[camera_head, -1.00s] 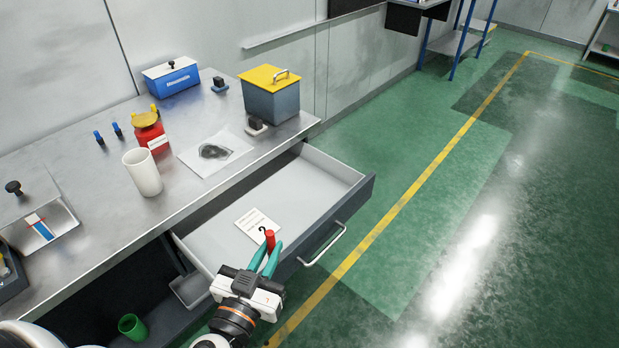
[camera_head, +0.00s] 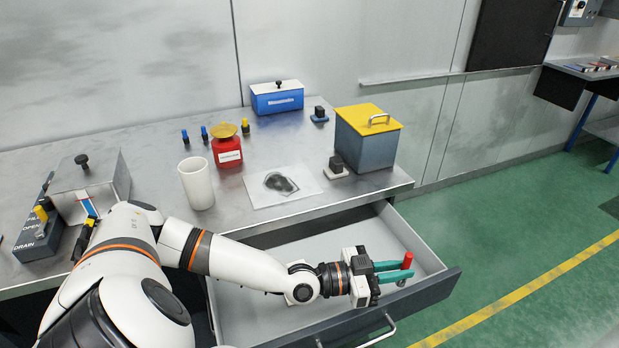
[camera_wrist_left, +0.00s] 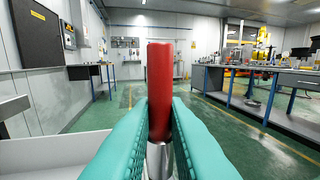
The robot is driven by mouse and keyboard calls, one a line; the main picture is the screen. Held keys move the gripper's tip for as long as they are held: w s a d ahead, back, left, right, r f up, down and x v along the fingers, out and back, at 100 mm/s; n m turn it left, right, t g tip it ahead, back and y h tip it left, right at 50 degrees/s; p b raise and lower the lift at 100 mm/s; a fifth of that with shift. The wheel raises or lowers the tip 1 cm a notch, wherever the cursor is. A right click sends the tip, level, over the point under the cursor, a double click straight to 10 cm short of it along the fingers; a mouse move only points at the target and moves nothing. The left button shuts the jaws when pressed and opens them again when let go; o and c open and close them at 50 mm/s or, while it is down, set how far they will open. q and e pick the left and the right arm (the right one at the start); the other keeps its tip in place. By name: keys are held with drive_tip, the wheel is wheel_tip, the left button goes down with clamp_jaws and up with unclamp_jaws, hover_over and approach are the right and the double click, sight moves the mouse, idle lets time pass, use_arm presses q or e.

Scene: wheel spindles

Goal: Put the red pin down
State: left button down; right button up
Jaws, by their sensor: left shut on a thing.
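The red pin (camera_head: 407,260) is held between the teal fingertips of my left gripper (camera_head: 396,271), over the right part of the open drawer (camera_head: 440,287). In the left wrist view the red pin (camera_wrist_left: 160,88) stands upright between the two teal fingers (camera_wrist_left: 158,125), with a metallic lower part showing below its red top. The left gripper is shut on it. In the head view the fingers partly hide the pin's lower part. My right gripper is not in view.
On the bench stand a white cup (camera_head: 196,184), a red container (camera_head: 227,152), a grey box with a yellow lid (camera_head: 366,140) and a blue box (camera_head: 277,98). A sheet with a dark patch (camera_head: 283,186) lies near the drawer. Green floor (camera_head: 500,240) is clear at right.

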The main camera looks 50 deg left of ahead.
use_arm(q)
drive_tip(key=w+a+f+b, duration=0.3)
drive_tip(key=w+a, duration=0.1)
drive_tip(key=a, duration=0.8)
drive_tip(key=f, duration=0.5)
drive_tip(key=shift+w+a+f, duration=0.2)
drive_tip(key=shift+f, duration=0.05)
drive_tip(key=shift+f+b, duration=0.35)
drive_tip(key=shift+f, duration=1.75)
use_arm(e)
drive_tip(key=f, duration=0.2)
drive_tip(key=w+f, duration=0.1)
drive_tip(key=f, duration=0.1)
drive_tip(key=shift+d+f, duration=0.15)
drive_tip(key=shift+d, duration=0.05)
use_arm(q)
drive_tip(key=shift+f, duration=0.2)
drive_tip(key=c, duration=1.4)
unclamp_jaws()
drive_tip(key=shift+c, duration=0.2)
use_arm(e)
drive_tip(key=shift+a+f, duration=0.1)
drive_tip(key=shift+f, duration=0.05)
